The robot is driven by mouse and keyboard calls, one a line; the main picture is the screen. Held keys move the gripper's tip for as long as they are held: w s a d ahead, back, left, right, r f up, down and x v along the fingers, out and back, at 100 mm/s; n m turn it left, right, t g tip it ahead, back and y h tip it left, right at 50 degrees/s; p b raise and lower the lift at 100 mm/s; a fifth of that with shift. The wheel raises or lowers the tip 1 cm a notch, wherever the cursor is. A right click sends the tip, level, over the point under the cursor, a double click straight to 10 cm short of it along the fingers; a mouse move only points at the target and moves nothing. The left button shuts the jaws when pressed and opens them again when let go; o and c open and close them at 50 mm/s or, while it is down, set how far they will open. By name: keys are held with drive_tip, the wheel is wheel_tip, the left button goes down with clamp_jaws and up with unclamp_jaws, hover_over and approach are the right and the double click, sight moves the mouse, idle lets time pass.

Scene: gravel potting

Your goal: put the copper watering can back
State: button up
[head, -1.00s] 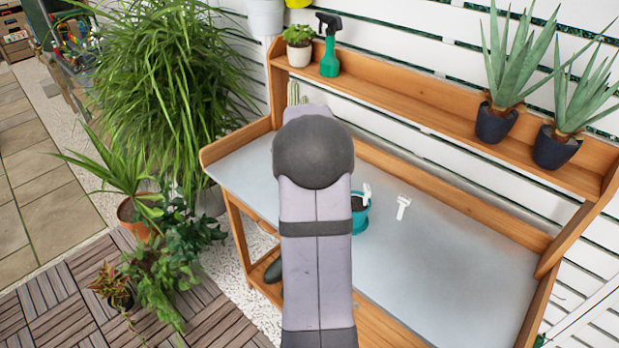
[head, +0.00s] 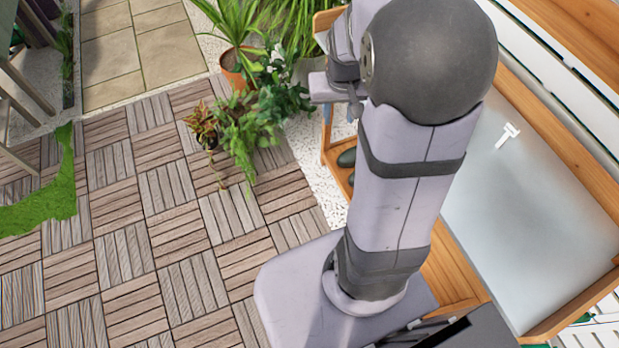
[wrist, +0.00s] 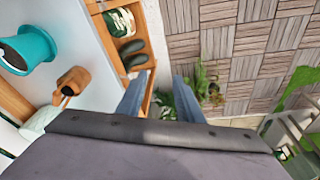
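In the head view my arm hides the left part of the bench and most of the gripper.
The grey bench top (head: 530,215) is bare on the right apart from a white T-shaped tag (head: 507,135). Dark green rounded objects (wrist: 132,52) and a green-and-white container (wrist: 120,22) sit on the lower shelf. Potted plants (head: 250,125) stand left of the bench. The deck tiles (head: 130,245) are mostly clear.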

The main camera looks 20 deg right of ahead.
drive_tip(key=s+a+f+n+g+y, duration=0.1)
drive_tip(key=s+a+n, duration=0.3)
drive_tip(key=s+a, duration=0.8)
drive_tip(key=shift+s+a+f+g, duration=0.35)
drive_tip(key=shift+a+f+g, duration=0.25)
drive_tip(key=shift+a+f, duration=0.15)
